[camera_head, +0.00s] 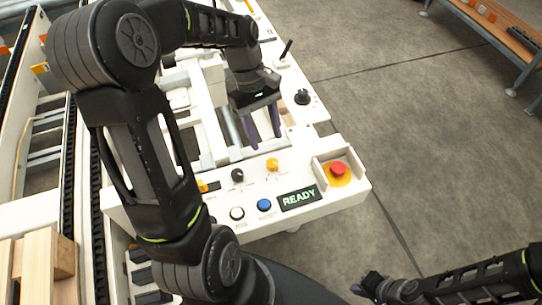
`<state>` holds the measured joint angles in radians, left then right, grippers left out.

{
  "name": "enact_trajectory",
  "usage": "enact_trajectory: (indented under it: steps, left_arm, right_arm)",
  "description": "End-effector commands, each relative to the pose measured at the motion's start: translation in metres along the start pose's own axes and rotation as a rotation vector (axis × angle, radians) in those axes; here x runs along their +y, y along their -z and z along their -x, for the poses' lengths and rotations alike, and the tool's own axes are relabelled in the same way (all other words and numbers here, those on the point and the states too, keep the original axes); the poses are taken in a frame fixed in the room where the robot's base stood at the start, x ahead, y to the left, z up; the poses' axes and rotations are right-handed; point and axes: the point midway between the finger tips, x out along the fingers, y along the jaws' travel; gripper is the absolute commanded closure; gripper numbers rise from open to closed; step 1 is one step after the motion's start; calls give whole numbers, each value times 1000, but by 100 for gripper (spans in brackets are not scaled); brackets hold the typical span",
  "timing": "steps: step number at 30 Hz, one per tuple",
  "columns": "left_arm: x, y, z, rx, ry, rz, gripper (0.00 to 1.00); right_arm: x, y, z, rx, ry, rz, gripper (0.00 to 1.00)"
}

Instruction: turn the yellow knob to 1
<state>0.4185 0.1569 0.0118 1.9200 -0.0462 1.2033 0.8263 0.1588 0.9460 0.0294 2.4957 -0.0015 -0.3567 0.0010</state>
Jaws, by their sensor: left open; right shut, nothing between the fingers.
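The yellow knob (272,164) sits on the white control panel (313,208), right of a black knob (238,175). The marks around it are too small to read. My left gripper (263,138) hangs just behind and above the yellow knob, fingers pointing down, open and apart from it. My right gripper (362,288) is low at the bottom right, away from the panel, shut and empty.
The panel also holds a white button (237,213), a blue button (264,205), a READY display (299,198) and a red emergency button (338,169) in a raised guard. A black knob (302,97) stands behind. Wooden boards (38,262) lie bottom left.

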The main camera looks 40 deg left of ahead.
Motion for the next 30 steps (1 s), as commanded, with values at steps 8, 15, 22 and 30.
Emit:
enact_trajectory:
  steps: [8, 15, 22, 30]
  left_arm:
    - [-1, -1, -36, -3, 4, -1, 50]
    - [-1, 0, -68, -1, 2, 0, 50]
    - [0, 0, -75, 0, 0, 0, 50]
    - [0, 0, -75, 0, 0, 0, 60]
  right_arm:
    - [0, 0, 0, 0, 0, 0, 100]
    - [0, 0, 1, 0, 0, 0, 100]
    - [0, 0, 1, 0, 0, 0, 100]
    - [0, 0, 1, 0, 0, 0, 100]
